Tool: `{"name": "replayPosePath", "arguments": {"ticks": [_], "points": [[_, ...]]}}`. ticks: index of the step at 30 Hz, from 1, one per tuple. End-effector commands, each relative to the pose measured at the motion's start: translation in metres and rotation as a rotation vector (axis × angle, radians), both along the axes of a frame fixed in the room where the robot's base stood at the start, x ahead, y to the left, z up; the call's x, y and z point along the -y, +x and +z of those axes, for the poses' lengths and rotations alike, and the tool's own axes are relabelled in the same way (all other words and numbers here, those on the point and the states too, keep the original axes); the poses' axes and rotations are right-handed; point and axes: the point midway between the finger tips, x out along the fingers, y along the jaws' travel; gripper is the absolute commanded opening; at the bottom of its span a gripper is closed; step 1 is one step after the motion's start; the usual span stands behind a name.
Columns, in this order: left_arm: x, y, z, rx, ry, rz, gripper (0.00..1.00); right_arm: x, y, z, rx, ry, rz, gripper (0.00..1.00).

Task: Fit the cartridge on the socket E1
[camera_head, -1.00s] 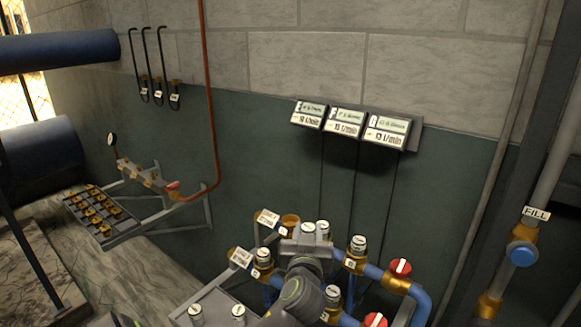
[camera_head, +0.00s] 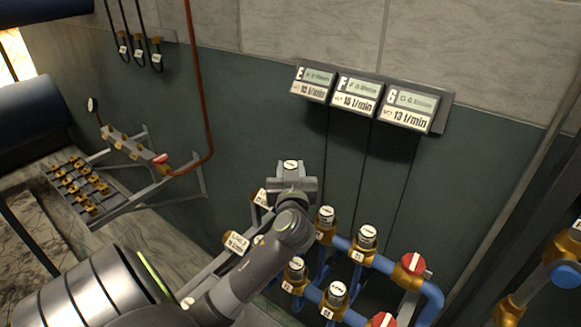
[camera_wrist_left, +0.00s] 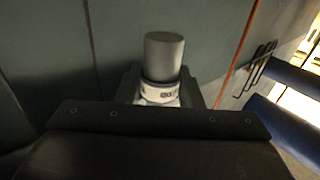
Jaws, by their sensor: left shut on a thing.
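My left gripper (camera_head: 291,185) is shut on a cartridge with a white cap (camera_head: 291,166), held upright above the back of the pipe rack. In the left wrist view the cartridge (camera_wrist_left: 164,60) is a grey cylinder with a white band, between the dark fingers. The gripper and arm cover the rack behind them, so the socket there is hidden. I cannot tell whether the cartridge touches anything below. A white tag (camera_head: 262,197) shows just left of the gripper and another tag (camera_head: 237,241) lower left; their print is unreadable. My right gripper is not in view.
Other capped cartridges (camera_head: 366,236) stand in brass sockets on blue pipes to the right. A red valve knob (camera_head: 413,264) is beyond them. Flow displays (camera_head: 357,94) hang on the wall above. A brass-fitted rack (camera_head: 75,187) is at left.

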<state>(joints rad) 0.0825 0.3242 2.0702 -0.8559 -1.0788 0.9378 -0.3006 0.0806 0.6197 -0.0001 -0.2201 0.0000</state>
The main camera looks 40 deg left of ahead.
Motion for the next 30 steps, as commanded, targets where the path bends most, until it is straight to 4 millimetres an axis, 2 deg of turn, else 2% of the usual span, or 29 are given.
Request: {"name": "replayPosePath", "arguments": {"ticks": [1, 18, 21, 30], "points": [[0.000, 0.000, -0.008, 0.000, 0.000, 0.000, 0.08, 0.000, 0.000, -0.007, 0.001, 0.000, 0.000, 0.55], [0.000, 0.000, -0.059, 0.000, 0.001, -0.001, 0.08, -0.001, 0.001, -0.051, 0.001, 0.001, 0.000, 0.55], [0.000, 0.000, -0.055, 0.000, 0.001, -0.001, 0.08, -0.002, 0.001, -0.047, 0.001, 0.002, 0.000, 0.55], [0.000, 0.000, -0.059, 0.000, 0.001, -0.001, 0.08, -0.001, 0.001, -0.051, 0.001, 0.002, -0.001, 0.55]]}}
